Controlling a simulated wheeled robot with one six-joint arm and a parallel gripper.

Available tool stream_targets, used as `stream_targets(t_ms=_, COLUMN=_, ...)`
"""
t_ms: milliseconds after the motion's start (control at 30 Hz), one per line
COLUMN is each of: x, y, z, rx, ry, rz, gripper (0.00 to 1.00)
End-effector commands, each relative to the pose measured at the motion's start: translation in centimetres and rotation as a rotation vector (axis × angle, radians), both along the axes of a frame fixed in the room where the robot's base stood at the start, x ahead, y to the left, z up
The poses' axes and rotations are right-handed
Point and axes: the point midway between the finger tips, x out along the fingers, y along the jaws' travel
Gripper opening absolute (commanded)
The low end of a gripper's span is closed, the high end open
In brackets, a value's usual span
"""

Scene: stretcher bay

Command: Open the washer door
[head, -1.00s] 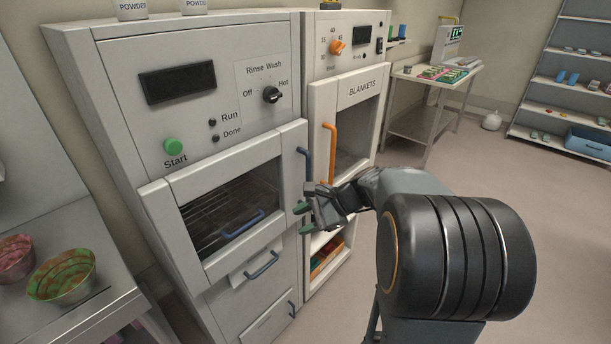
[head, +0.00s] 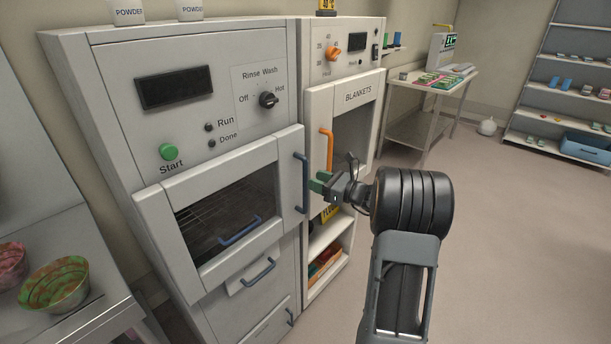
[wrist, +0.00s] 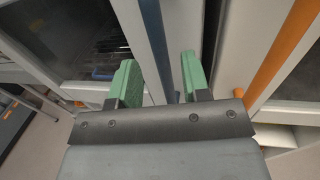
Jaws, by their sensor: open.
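The washer (head: 110,115) stands at the left of the head view, its windowed door (head: 187,170) shut. A long blue vertical handle (head: 302,184) runs along the door's right edge. My gripper (head: 318,183) is open, with green fingertips just right of this handle and pointing toward it. In the wrist view, the blue handle (wrist: 158,45) runs down between the two green fingers of my gripper (wrist: 158,82). I cannot tell whether the fingers touch it. The jaws hold nothing.
The blanket cabinet (head: 358,96) with an orange handle (head: 327,150) stands close to the right of the washer. Below the washer door is a drawer with a blue handle (head: 258,272). Bowls (head: 55,286) sit on a counter at left. The floor (head: 500,240) at right is clear.

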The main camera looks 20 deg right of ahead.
Motion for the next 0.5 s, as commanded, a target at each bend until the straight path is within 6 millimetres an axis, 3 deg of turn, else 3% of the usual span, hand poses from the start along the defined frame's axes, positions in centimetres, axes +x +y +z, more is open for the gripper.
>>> stream_targets(t_ms=200, x=2.5, y=1.9, z=0.1, rx=-0.001, ry=0.000, rz=0.003, gripper=0.43)
stream_targets(t_ms=500, x=3.8, y=2.8, z=0.0, rx=-0.001, ry=0.000, rz=0.001, gripper=0.43)
